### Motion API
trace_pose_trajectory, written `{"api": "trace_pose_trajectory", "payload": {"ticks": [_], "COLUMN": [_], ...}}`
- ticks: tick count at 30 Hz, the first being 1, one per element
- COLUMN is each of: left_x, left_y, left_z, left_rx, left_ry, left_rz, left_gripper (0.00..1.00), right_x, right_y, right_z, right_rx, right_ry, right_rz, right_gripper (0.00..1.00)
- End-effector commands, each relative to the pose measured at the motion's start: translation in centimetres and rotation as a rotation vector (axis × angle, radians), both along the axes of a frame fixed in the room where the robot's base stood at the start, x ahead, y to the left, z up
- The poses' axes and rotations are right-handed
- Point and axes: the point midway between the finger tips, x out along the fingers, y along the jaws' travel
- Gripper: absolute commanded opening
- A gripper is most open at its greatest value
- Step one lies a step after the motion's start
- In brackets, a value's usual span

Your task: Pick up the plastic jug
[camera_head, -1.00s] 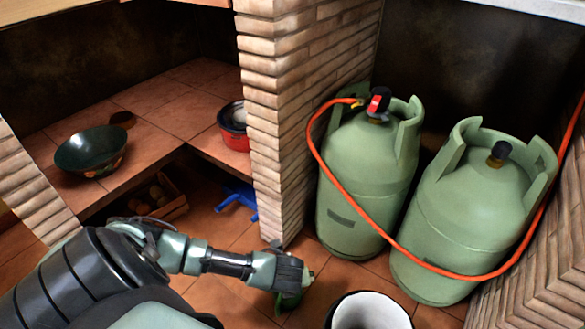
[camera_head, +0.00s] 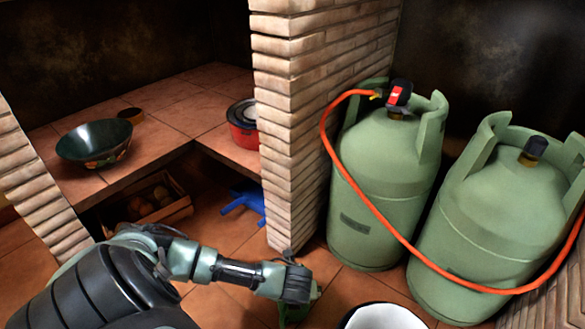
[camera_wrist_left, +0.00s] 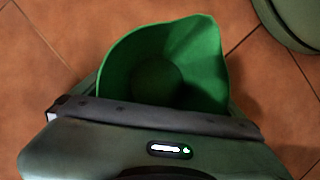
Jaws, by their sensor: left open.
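The plastic jug is green and stands on the tiled floor. In the left wrist view the jug (camera_wrist_left: 165,65) shows from above, with its open mouth and pouring spout toward the upper right. In the head view only a small green part of the jug (camera_head: 293,313) shows below and behind my left gripper (camera_head: 298,287). In the left wrist view my left gripper is open, its dark body right against the near side of the jug's rim. The fingertips are mostly hidden, so I cannot tell whether they touch the jug. My right gripper is not in view.
Two green gas cylinders (camera_head: 385,185) with an orange hose (camera_head: 372,205) stand at the right. A white-rimmed bucket (camera_head: 350,320) is at the bottom. A brick pillar (camera_head: 290,130) rises behind my left gripper. A blue object (camera_head: 243,202) lies on the floor.

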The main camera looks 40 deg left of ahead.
Motion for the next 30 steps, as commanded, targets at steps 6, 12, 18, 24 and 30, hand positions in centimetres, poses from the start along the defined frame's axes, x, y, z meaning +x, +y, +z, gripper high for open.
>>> {"api": "trace_pose_trajectory", "payload": {"ticks": [6, 12, 18, 24, 30], "left_x": [0.1, 0.1, 0.1, 0.1, 0.1], "left_y": [0.1, 0.1, 0.1, 0.1, 0.1], "left_z": [-0.1, -0.1, -0.1, 0.2, 2.0], "left_rx": [0.0, 0.0, 0.0, 0.0, 0.001], "left_ry": [-0.001, -0.001, -0.001, -0.001, -0.002], "left_rz": [0.001, 0.001, 0.001, 0.001, 0.001], "left_gripper": [1.0, 0.64, 0.38, 0.38, 0.38], "right_x": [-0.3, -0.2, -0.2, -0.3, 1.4], "right_y": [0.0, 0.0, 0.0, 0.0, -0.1], "right_z": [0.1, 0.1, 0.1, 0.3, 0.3], "right_rx": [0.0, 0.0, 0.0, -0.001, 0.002], "right_ry": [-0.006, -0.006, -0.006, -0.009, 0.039], "right_rz": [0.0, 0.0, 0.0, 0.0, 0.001], "right_gripper": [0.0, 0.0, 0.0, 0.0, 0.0]}}
